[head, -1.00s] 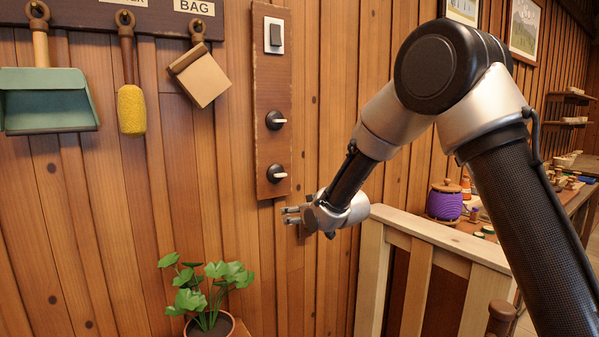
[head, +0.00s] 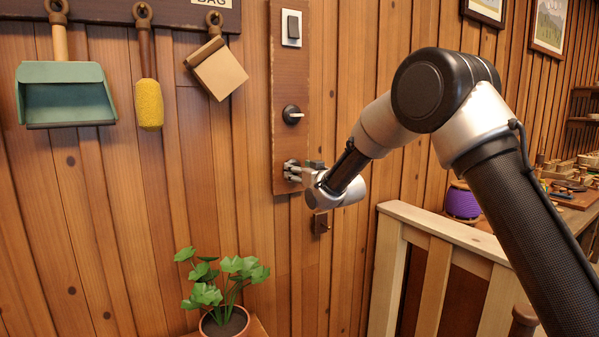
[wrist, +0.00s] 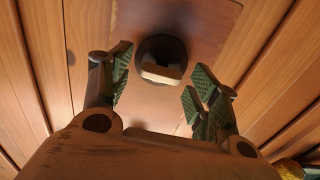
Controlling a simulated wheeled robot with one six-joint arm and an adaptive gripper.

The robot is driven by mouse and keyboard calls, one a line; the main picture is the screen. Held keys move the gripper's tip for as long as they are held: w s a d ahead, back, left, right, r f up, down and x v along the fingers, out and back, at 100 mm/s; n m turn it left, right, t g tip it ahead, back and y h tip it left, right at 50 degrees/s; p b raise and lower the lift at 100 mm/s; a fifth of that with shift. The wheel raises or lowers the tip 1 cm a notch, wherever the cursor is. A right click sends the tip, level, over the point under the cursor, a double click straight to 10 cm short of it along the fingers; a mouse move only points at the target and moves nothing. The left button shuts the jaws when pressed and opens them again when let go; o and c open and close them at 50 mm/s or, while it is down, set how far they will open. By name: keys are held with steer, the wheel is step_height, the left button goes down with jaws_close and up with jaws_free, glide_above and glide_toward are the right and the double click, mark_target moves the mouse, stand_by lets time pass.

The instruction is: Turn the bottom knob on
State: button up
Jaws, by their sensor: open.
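The bottom knob (wrist: 162,62) shows in the wrist view as a dark round base with a pale-tipped lever, on the lower part of the brown wooden panel (head: 289,145). My gripper (wrist: 158,88) is open, with its green-padded fingers on either side of the knob and no clear contact. In the head view my gripper (head: 295,171) is at the panel's lower end and covers most of the bottom knob. The upper knob (head: 292,115) is black with a pale lever pointing right. A light switch (head: 291,28) sits at the panel's top.
A green dustpan (head: 66,95), a yellow brush (head: 149,105) and a tan scraper-like tool (head: 217,72) hang left of the panel. A potted plant (head: 224,290) stands below. A wooden railing (head: 445,228) is at the lower right.

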steer(key=c, duration=1)
steer(key=shift+m, duration=0.3)
steer(key=shift+w+d+f+m, duration=0.1)
steer(key=shift+f+m, duration=0.05)
steer(key=shift+m, duration=4.15)
steer(key=shift+d+f+m, duration=0.1)
steer(key=shift+m, duration=4.2)
